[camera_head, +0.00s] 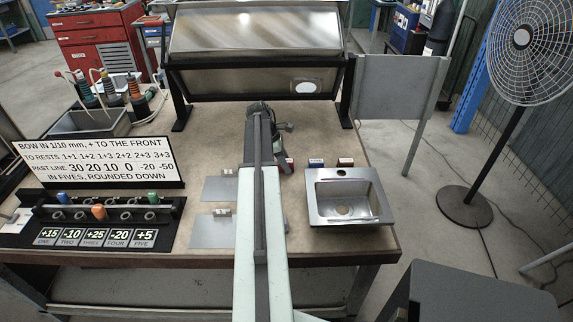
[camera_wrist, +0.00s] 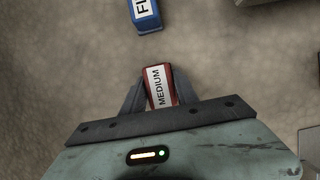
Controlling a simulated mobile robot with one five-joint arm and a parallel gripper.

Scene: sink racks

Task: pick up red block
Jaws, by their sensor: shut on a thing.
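In the wrist view, the red block (camera_wrist: 160,88) has a white label reading MEDIUM. My gripper (camera_wrist: 159,80) has one dark finger on each side of it and is shut on it. The block's far end shows between the fingertips. In the head view, my arm reaches over the bench and hides part of the gripper. A small red block (camera_head: 289,165) shows just right of the arm's end there. Whether the held block is clear of the bench top, I cannot tell.
A blue labelled block (camera_wrist: 148,14) lies beyond the red one in the wrist view. Small blocks (camera_head: 316,163) stand behind the metal sink (camera_head: 378,219). Metal plates (camera_head: 211,230) lie left of my arm. A lettered sign (camera_head: 98,163) and a peg rack (camera_head: 160,222) stand farther left.

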